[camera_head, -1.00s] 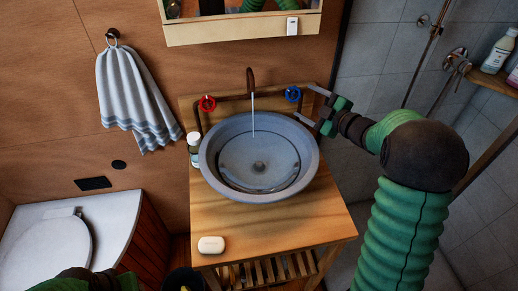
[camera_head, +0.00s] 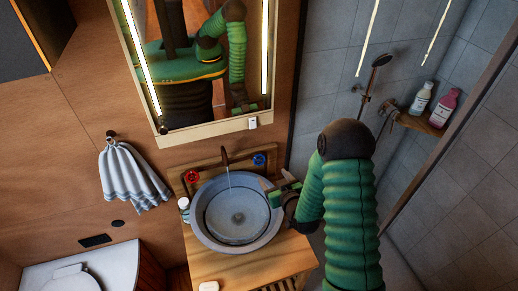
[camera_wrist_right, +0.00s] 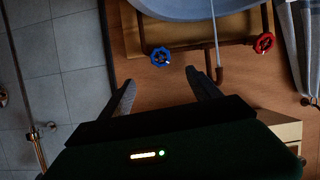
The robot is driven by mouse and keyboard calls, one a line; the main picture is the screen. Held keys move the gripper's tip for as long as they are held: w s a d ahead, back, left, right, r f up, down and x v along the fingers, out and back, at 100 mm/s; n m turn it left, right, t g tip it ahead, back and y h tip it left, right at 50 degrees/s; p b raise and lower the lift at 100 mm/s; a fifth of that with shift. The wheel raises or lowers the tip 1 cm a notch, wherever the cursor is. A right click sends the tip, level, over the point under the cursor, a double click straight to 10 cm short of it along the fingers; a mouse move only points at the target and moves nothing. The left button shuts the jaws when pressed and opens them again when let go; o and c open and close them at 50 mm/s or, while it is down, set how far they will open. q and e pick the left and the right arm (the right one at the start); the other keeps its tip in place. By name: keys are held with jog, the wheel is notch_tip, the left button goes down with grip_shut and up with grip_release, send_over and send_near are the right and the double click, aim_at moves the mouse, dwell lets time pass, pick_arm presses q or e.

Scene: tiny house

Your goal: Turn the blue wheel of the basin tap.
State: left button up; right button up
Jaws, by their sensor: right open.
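The blue wheel (camera_head: 258,160) is on the right side of the tap pipework behind the basin (camera_head: 274,224). The red wheel (camera_head: 193,177) is on the left side. Water (camera_head: 229,182) runs from the dark spout (camera_head: 225,156) into the basin. My right gripper (camera_head: 268,192) is open and empty at the basin's right rim, in front of the blue wheel. In the right wrist view, the blue wheel (camera_wrist_right: 160,57) shows beyond and between the spread fingertips (camera_wrist_right: 160,78), apart from them. The red wheel (camera_wrist_right: 264,43) is further right. My left gripper is out of view.
A mirror (camera_head: 190,90) above the basin reflects my body. A small bottle (camera_head: 184,209) and a soap (camera_head: 209,286) sit on the wooden counter (camera_head: 240,268). A towel (camera_head: 132,178) hangs left. A shower shelf (camera_head: 420,125) with bottles is at right.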

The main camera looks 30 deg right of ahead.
aim_at(260, 160)
jog(key=p+x, duration=0.3)
jog(key=x, duration=1.4)
jog(key=shift+p, duration=0.35)
jog(key=shift+s, duration=0.1)
jog(key=shift+r, duration=0.1)
jog(key=c, duration=1.4)
jog(key=shift+o, duration=0.2)
jog(key=shift+d+m+b, duration=0.1)
jog(key=shift+m+b, duration=0.7)
jog(key=shift+b, duration=0.2)
jog(key=m+b, duration=0.3)
jog(key=shift+f+h, duration=0.25)
jog(key=shift+h, duration=0.05)
jog(key=m+b, duration=0.3)
jog(key=m, duration=0.2)
jog(key=shift+r, duration=0.2)
jog(key=shift+m, duration=0.4)
